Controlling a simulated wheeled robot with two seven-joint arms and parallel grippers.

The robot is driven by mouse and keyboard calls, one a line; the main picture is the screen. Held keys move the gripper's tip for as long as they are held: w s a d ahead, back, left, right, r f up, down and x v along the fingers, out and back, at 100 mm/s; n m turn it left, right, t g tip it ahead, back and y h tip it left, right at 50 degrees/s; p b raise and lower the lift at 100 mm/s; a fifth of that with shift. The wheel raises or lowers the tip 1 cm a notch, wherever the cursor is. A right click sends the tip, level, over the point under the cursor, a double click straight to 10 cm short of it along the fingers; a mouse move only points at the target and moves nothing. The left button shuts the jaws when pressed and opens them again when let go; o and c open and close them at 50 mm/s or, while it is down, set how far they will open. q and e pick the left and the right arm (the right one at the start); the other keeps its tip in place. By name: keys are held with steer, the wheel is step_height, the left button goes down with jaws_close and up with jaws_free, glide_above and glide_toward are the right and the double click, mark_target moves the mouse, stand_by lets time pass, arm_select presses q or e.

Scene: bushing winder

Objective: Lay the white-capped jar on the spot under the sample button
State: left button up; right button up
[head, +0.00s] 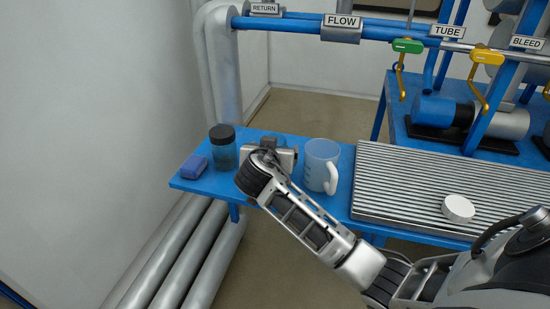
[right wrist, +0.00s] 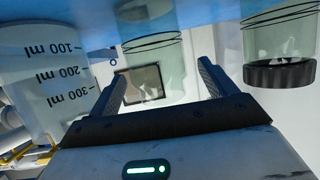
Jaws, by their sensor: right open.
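My right gripper (head: 271,152) is open over the blue shelf, between the black-capped jar and the jug. In the right wrist view, which is upside down, its open fingers (right wrist: 160,78) stand on either side of a clear glass jar (right wrist: 150,62); contact cannot be told. In the head view the gripper mostly hides this jar. A white round cap-like disc (head: 458,208) sits on the ribbed grey panel; no jar body shows with it. No sample button is in view. My left gripper is not in view.
The jug's ml marks show in the wrist view (right wrist: 45,75). The ribbed panel (head: 400,185) lies right; labelled pipes run behind.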

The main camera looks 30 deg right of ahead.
steer(key=shift+x, duration=1.6)
steer(key=shift+s, duration=0.1)
steer(key=c, duration=1.1)
steer(key=shift+r, duration=0.1)
steer(key=shift+c, duration=0.2)
